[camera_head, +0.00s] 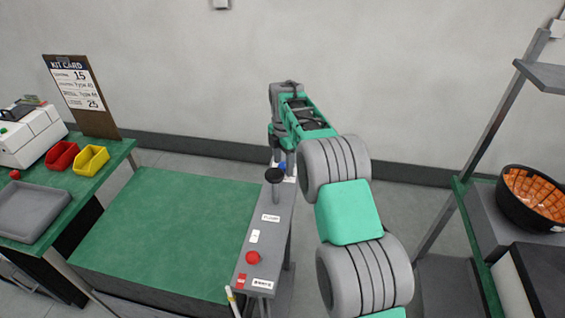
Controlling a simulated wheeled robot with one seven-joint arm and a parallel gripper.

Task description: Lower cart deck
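The cart deck (165,230) is a flat green surface in the lower left middle, and it is empty. A grey control console (268,232) runs along its right side. The console carries a black-knobbed lever (275,179), white labels and a red button (253,257). My green and grey arm reaches up from the bottom right. My gripper (281,160) is at the far end of the console, just beyond the lever knob. Its fingers are mostly hidden behind the knob and the arm, and whether it touches anything cannot be told.
A green table (60,205) at left holds a grey tray (32,212), a red bin (62,156), a yellow bin (91,159) and a white machine (30,135). A kit card board (82,98) stands there. At right, a shelf rack (487,130) holds a black bowl (532,200) of orange pieces.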

